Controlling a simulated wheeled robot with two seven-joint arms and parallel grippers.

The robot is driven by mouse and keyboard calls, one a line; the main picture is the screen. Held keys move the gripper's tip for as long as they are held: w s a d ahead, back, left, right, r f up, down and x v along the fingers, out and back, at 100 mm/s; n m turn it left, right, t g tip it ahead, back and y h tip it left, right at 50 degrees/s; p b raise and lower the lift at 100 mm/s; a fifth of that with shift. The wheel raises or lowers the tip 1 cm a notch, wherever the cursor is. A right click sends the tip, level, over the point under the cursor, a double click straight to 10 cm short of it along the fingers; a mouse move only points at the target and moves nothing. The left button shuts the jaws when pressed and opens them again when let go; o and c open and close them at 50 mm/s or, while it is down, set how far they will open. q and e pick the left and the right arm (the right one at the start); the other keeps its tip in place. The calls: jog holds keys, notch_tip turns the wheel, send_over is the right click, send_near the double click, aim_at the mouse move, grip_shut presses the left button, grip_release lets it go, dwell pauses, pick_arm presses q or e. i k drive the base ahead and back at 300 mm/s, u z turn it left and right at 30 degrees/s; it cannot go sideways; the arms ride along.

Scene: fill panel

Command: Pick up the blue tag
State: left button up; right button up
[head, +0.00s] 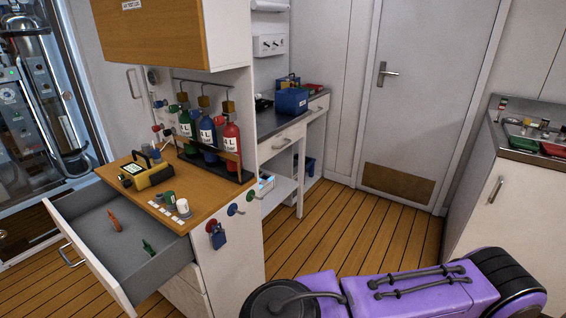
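A small blue tag (218,237) hangs on the white side face of the cabinet in the head view, below the counter's right edge. It looks like a blue plate with a narrower top, close under a small red round piece (209,227). Neither of my grippers shows in the head view, and nothing is seen touching the tag.
An open grey drawer (85,222) holds an orange piece (114,220) and a green piece (148,248). The wooden counter (128,178) carries a yellow device (150,176), small cylinders and several bottles in a rack (232,148).

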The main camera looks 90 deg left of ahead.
aim_at(218, 239)
jog(key=u, duration=2.55)
